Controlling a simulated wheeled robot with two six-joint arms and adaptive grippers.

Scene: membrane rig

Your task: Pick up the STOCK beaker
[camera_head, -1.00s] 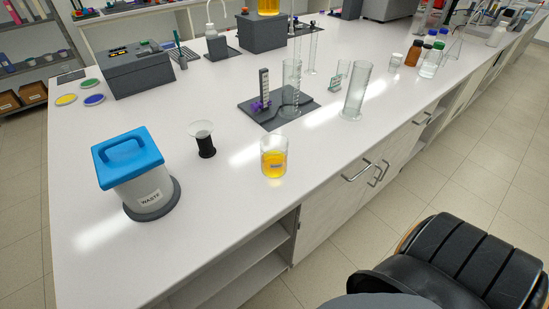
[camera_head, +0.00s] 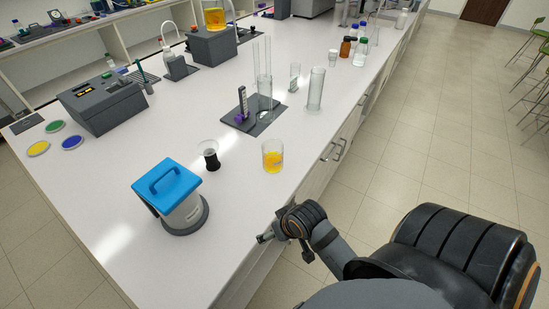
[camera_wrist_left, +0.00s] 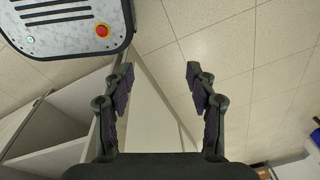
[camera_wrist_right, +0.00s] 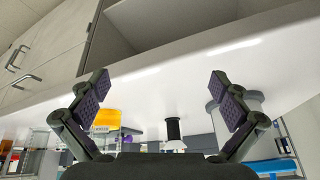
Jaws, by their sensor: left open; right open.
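A clear glass beaker with yellow-orange liquid (camera_head: 273,160) stands upright near the bench's front edge. It has a small label, too small to read in the head view, and I take it for the STOCK beaker. It also shows upside down at the left of the right wrist view (camera_wrist_right: 104,120). My right gripper (camera_head: 264,238) is low in front of the bench edge, apart from the beaker, and it is open and empty in the right wrist view (camera_wrist_right: 158,82). My left gripper (camera_wrist_left: 159,72) is open and empty, facing the floor and cabinets; the head view does not show it.
A blue-lidded waste bin (camera_head: 172,179) and a black-stemmed funnel-like piece (camera_head: 210,155) stand left of the beaker. A dark stand base (camera_head: 240,123) with glass cylinders is behind it, with another cylinder (camera_head: 315,90) to the right. Bench around the beaker is clear.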

